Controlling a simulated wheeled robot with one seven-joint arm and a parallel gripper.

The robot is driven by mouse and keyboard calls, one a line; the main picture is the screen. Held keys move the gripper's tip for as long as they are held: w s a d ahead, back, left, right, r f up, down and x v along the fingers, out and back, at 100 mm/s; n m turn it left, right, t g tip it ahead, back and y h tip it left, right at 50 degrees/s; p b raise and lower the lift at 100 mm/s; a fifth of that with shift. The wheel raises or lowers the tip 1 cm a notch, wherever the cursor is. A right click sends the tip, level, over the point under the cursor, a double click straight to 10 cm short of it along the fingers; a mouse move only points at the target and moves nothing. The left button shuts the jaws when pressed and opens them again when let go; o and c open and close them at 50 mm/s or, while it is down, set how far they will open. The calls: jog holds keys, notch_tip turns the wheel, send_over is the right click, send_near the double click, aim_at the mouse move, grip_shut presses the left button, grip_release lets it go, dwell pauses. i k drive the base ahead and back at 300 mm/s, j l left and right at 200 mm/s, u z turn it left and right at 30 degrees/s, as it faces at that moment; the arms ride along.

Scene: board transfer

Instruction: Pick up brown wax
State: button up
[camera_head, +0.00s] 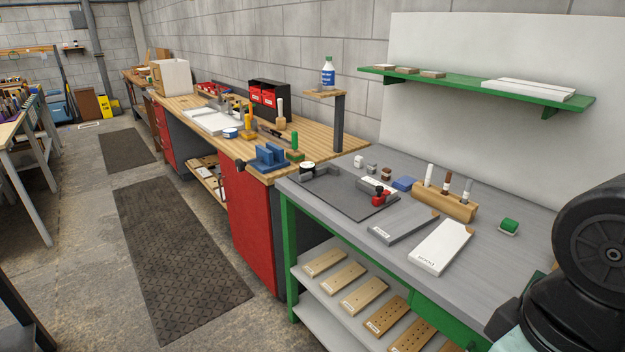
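A wooden holder (446,207) stands near the middle of the grey workbench top, with three upright sticks in it. The middle stick (447,182) is dark brown, with a white one on its left and a grey one on its right. A small brown piece (386,173) also lies on the bench, left of the blue block. I cannot tell which of these is the brown wax. Parts of my arm show at the right edge of the picture, right of the holder and apart from it. My gripper is out of view.
The grey bench (487,262) also carries a dark mat (338,196), a blue block (404,184), a white board (441,247), a grey board (403,226) and a green block (509,226). A green shelf (455,82) hangs above. Bare bench top lies right of the white board.

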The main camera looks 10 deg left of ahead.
aim_at(385, 173)
jog(key=j+u, duration=0.2)
jog(key=z, duration=0.5)
jog(key=i+j+z, duration=0.45)
jog(key=j+z, duration=0.25)
jog(key=j, duration=0.15)
jog(key=i+j, duration=0.15)
jog(key=j, duration=0.4)
jog(key=i+j+z, duration=0.1)
jog(key=j, duration=0.45)
jog(key=i+j, duration=0.2)
jog(key=j, duration=0.35)
jog(key=i+j+z, duration=0.1)
jog(key=j, duration=0.4)
jog(key=i+j, duration=0.15)
jog(key=j, duration=0.45)
jog(key=i+j+z, duration=0.1)
jog(key=j, duration=0.45)
